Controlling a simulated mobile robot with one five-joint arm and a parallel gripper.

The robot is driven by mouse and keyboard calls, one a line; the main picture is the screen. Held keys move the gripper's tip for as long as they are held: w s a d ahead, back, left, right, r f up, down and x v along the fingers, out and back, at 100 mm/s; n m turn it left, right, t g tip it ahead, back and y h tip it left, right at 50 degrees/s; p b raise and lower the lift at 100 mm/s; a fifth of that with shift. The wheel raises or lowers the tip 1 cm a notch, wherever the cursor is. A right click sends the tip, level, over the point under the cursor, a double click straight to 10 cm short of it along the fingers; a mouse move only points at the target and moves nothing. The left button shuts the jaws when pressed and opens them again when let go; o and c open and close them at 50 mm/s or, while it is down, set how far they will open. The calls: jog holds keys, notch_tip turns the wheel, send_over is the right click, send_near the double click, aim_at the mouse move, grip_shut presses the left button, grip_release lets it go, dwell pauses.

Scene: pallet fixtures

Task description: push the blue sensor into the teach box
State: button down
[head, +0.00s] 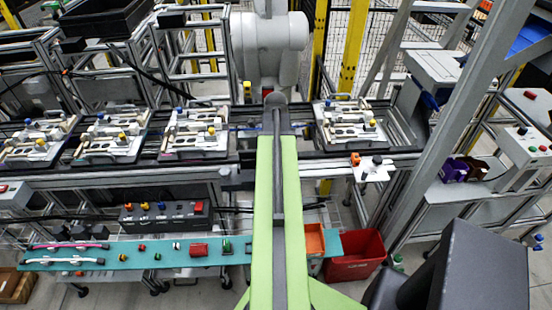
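No fingertips of my gripper can be made out. A dark grey block at the bottom right may be part of my own body. I cannot tell for certain which object is the teach box. A dark control box (160,217) at the lower left has orange, blue and yellow buttons and a red one. Its blue button (161,206) is small. I cannot tell which blue part is the sensor, or whether it is pushed in.
Several white pallet fixtures (107,140) stand on the dark conveyor (243,160). Below is a teal shelf (105,264) with small coloured parts. A red bin (352,258) stands right of it. A long green beam (264,220) fills the middle front. Grey posts crowd the right.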

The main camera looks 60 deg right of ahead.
jog(key=shift+f, duration=0.2)
jog(key=c, duration=1)
grip_release()
notch_tip(320, 180, up, 18)
jog(key=p, duration=1.7)
jog(key=shift+f, duration=0.25)
